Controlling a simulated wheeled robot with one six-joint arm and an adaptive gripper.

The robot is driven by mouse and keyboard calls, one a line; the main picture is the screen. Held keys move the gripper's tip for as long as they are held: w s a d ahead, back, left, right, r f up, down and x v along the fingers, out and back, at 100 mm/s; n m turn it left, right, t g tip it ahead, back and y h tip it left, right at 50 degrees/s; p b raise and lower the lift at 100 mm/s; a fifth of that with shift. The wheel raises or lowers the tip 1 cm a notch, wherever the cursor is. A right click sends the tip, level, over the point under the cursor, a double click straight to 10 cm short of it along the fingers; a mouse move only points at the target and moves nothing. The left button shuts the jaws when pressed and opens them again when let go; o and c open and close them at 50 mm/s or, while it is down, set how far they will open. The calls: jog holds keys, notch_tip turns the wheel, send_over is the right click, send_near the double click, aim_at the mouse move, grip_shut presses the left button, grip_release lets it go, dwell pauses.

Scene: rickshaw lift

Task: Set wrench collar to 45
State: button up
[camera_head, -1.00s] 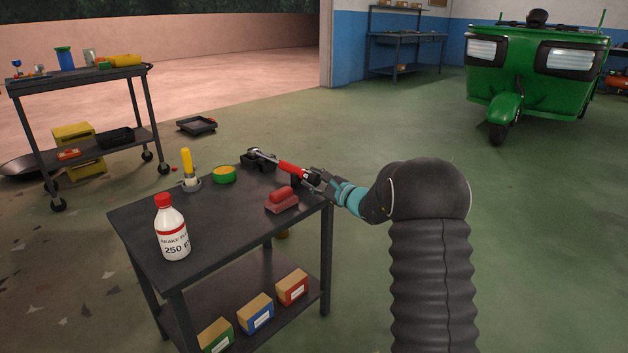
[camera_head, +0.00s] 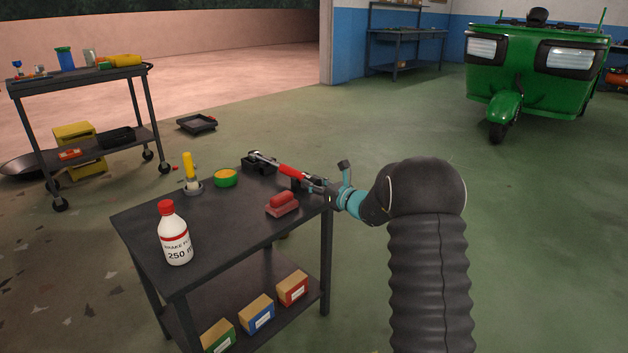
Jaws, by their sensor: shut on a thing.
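The torque wrench, with a red body (camera_head: 294,171) and a metal head, lies across black supports at the back right of the dark bench. Its collar end points toward the right edge. My gripper (camera_head: 326,189) is at that end, shut on the wrench's collar end. The dark fingers hide most of the collar. Any scale marks are too small to read. My arm comes in from the right.
The bench (camera_head: 225,235) also holds a brake fluid bottle (camera_head: 175,240), a red block-like tool (camera_head: 282,204), a green and yellow tin (camera_head: 226,178) and a yellow-handled item (camera_head: 190,168). A cart (camera_head: 85,80) stands far left. A green rickshaw (camera_head: 540,75) stands at back right.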

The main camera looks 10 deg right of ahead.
jog(key=shift+m+p, duration=0.55)
jog(key=shift+m, duration=0.55)
jog(key=o, duration=1.2)
jog(key=shift+c, duration=0.2)
jog(key=v, duration=1.2)
